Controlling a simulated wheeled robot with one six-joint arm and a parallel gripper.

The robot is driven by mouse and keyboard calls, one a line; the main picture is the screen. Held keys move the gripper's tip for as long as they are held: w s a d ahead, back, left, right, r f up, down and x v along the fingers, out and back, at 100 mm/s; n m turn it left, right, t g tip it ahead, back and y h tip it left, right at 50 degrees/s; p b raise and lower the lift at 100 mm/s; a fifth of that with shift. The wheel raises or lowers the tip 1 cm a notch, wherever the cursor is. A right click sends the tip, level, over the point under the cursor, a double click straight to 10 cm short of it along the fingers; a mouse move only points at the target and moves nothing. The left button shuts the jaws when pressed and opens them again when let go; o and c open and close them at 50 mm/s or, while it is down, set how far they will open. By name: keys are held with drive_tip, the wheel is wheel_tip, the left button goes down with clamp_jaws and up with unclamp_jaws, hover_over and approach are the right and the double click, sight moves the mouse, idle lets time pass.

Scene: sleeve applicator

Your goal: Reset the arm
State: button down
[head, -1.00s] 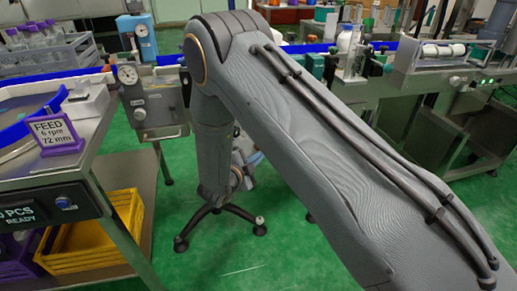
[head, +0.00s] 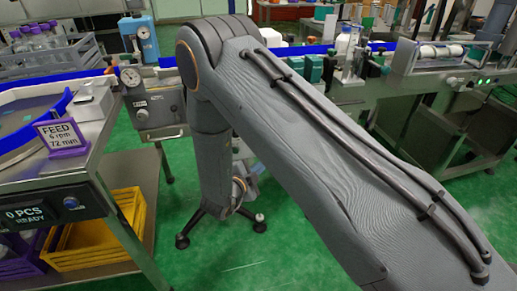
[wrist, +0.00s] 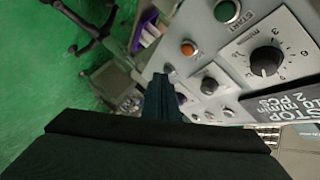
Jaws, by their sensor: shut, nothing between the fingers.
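My gripper (wrist: 163,90) shows in the wrist view as dark narrow fingers, shut with nothing between them. Behind the fingertips is a grey control panel (wrist: 208,58) with an orange button (wrist: 188,48), a green START button (wrist: 227,11) and a large black dial (wrist: 265,61). I cannot tell how far the fingertips are from the panel. In the head view my grey arm crosses the middle, bent at the elbow with its forearm hanging down. The gripper is hard to make out there.
At left stands a bench with a FEED sign (head: 63,136) and a yellow crate (head: 128,212) below. A blue-edged conveyor line (head: 300,50) runs across the back, with a roller unit (head: 440,52) at right. A dark stool base (wrist: 92,32) stands on green floor.

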idle(0.3)
drive_tip(key=s+d+r+n+g+y+p, duration=0.1)
drive_tip(key=d+r+n+g+y+p, duration=0.2)
drive_tip(key=r, duration=0.4)
drive_tip(key=s+d+r+n+g+y+p, duration=0.1)
drive_tip(key=d+r+n+g+y, duration=0.1)
drive_tip(key=r+n+y, duration=0.4)
drive_tip(key=s+d+r+n+g+p, duration=0.1)
drive_tip(key=s+d+r+n+g, duration=0.1)
drive_tip(key=s, duration=0.7)
drive_tip(key=s+d+r+n+g+h+p, duration=0.1)
drive_tip(key=s+d+r+n+g+p, duration=0.1)
drive_tip(key=s+d+r, duration=0.4)
drive_tip(key=s+d+r+n+g+p, duration=0.1)
drive_tip(key=s+d+r+n+g, duration=0.3)
drive_tip(key=s, duration=0.9)
drive_tip(key=d+r, duration=0.1)
drive_tip(key=d, duration=0.2)
drive_tip(key=shift+s+d+g+h, duration=0.2)
drive_tip(key=shift+g+h, duration=0.1)
drive_tip(key=shift+h, duration=0.1)
